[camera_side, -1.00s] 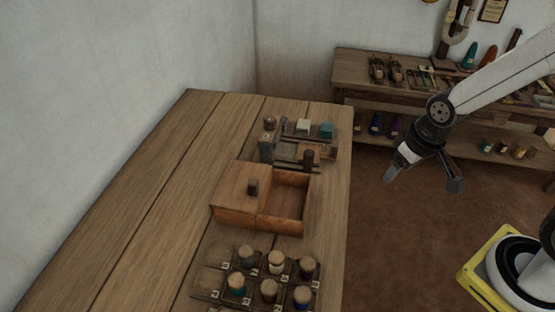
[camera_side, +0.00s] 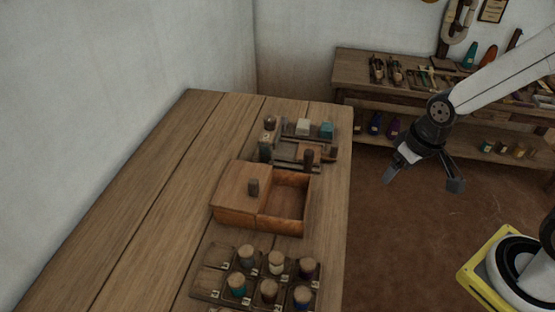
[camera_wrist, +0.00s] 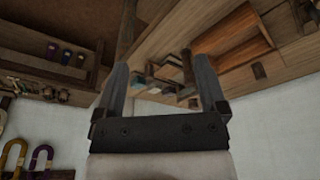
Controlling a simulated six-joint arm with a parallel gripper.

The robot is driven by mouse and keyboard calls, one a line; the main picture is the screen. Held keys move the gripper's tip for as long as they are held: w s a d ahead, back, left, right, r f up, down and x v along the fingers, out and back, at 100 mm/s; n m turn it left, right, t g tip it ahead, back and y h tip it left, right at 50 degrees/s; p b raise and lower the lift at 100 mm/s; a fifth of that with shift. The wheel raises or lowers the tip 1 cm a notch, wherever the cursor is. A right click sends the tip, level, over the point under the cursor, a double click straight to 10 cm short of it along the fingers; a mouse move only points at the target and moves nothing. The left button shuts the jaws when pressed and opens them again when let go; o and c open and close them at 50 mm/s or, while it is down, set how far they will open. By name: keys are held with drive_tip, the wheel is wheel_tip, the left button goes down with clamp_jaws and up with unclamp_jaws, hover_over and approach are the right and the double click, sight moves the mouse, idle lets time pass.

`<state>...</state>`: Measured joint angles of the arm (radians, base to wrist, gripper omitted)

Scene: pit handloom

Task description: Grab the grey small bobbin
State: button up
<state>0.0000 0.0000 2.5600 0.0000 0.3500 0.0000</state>
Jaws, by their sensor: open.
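My gripper (camera_side: 422,180) is open and empty, in the air to the right of the table. Its two fingers also show in the wrist view (camera_wrist: 161,75), spread apart. A rack (camera_side: 208,281) at the table's front holds several upright bobbins with coloured thread; the back left one (camera_side: 247,256) looks dull grey-green. I cannot tell which of these is the grey small bobbin. My gripper touches none of them.
The wooden box (camera_side: 283,226) is open on its right half. A dark tray (camera_side: 290,152) with small blocks and a dark brown cylinder (camera_side: 308,158) lies behind it. The table's left side (camera_side: 150,210) is clear. A shelf unit (camera_side: 350,67) stands at the back right.

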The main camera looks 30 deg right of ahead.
drive_tip(key=w+a+f+n+t, duration=0.2)
drive_tip(key=w+n+t, duration=0.15)
drive_tip(key=w, duration=0.45)
drive_tip(key=n+g+y, duration=0.4)
drive_tip(key=n+y, duration=0.8)
drive_tip(key=y, duration=0.1)
approach(249, 249)
drive_tip(key=a, duration=0.2)
drive_tip(key=shift+w+a+f, duration=0.15)
drive_tip(key=shift+a+f, duration=0.3)
drive_tip(key=shift+a, duration=0.1)
drive_tip(key=shift+w+a+f, duration=0.15)
drive_tip(key=shift+a+f, duration=0.3)
drive_tip(key=shift+a, duration=0.1)
drive_tip(key=shift+a, duration=0.1)
